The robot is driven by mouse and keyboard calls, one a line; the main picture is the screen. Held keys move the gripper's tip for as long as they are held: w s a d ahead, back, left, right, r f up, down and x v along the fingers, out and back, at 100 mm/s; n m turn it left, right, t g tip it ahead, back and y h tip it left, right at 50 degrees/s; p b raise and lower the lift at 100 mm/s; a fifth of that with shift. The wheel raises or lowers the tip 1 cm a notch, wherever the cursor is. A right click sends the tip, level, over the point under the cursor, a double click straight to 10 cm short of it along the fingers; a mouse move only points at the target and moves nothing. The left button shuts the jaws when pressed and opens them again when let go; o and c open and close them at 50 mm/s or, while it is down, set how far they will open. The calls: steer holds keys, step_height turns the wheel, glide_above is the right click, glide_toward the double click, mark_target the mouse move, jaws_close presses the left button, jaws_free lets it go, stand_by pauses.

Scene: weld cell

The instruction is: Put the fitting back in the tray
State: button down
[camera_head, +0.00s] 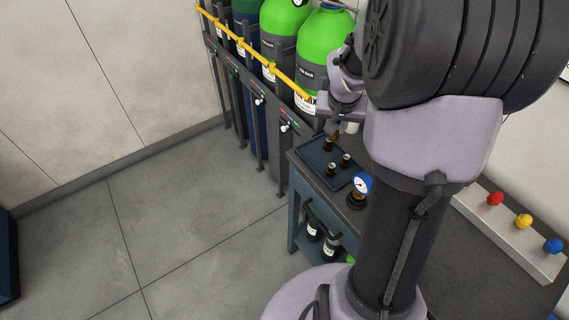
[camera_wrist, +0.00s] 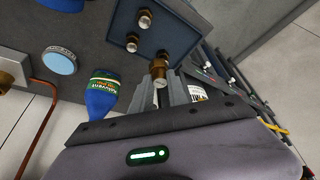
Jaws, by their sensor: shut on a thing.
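My gripper (camera_wrist: 166,82) is shut on a brass fitting (camera_wrist: 159,68), seen end-on at the fingertips in the wrist view. The fitting is at the near edge of the dark blue tray (camera_wrist: 183,38); I cannot tell whether it touches it. Two more brass fittings, one (camera_wrist: 144,18) and another (camera_wrist: 132,42), stand in the tray. In the head view the tray (camera_head: 315,158) lies on the bench corner, with small dark-bodied fittings (camera_head: 345,160) on it. My gripper there is over the tray's far side, partly hidden by my arm.
A blue gauge (camera_head: 361,184) stands beside the tray. A blue bottle (camera_wrist: 101,95) and a blue round cap-like item (camera_wrist: 60,61) are near the gripper in the wrist view. Green gas cylinders (camera_head: 322,52) stand behind a yellow rail (camera_head: 262,56). A knobbed panel (camera_head: 510,228) is at right.

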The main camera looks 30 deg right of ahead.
step_height(320, 180, down, 10)
steer(key=b, duration=0.5)
steer(key=shift+f, duration=0.15)
steer(key=c, duration=1.3)
jaws_free()
steer(key=shift+r, duration=0.25)
steer(key=p+v, duration=0.5)
steer(key=v, duration=0.7)
steer(key=s+a+r+n+t+y, duration=0.1)
steer(key=s+a+r, duration=0.1)
steer(key=a+r, duration=0.35)
steer(key=s+a+r+y, duration=0.1)
steer(key=a+r, duration=0.1)
steer(key=a, duration=0.7)
steer(key=s+a+r+n+t+y, duration=0.1)
steer(key=s+a+r+n+y, duration=0.1)
steer(key=s+a, duration=0.8)
steer(key=a+r+y, duration=0.1)
steer(key=a, duration=0.2)
steer(key=shift+n, duration=0.4)
